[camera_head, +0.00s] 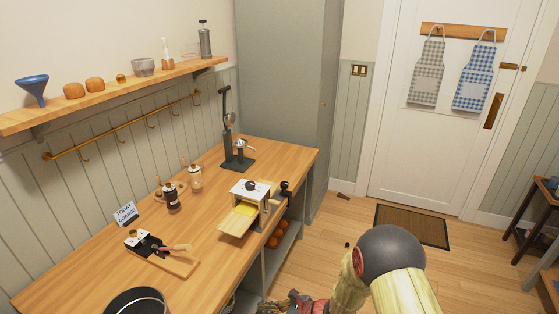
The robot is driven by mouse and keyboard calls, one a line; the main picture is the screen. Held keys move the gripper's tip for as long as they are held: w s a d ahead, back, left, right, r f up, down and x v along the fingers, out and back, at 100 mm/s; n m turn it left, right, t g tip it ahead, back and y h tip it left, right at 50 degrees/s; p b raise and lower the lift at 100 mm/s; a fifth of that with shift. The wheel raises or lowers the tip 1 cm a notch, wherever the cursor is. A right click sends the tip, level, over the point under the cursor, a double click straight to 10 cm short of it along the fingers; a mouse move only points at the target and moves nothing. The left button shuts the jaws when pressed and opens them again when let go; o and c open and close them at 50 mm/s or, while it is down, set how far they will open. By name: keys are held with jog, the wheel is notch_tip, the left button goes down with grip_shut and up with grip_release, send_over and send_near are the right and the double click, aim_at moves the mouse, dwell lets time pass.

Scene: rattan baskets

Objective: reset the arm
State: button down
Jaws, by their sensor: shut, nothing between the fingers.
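My arm rises from the bottom edge right of the wooden counter (110,264), with a dark round joint and pale yellow links.
Oranges (277,238) lie on the shelf below. Open floor (345,228) leads to the doormat (411,225). A side table (537,205) stands right.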

jog(key=s+d+r+n+g+h, duration=0.1)
jog(key=s+r+n+g, duration=0.2)
jog(key=s+n, duration=0.35)
jog(key=s+d+r+n+g+h, duration=0.1)
jog(key=s+d+r+n+g, duration=0.2)
jog(key=s, duration=0.6)
jog(key=s+d+r+n+t+h, duration=0.2)
jog(key=s+d+r+n+h, duration=0.1)
jog(key=d+r, duration=0.4)
jog(key=s+d+r+n+t+h, duration=0.2)
jog(key=d+r+n, duration=0.3)
jog(key=r, duration=0.9)
jog(key=s+d+r+n+t+h, duration=0.3)
jog(key=s+d+r+n+h, duration=0.1)
jog(key=d+r, duration=0.5)
jog(key=shift+v, duration=0.85)
jog(key=shift+s+n, duration=0.1)
jog(key=shift+n, duration=0.15)
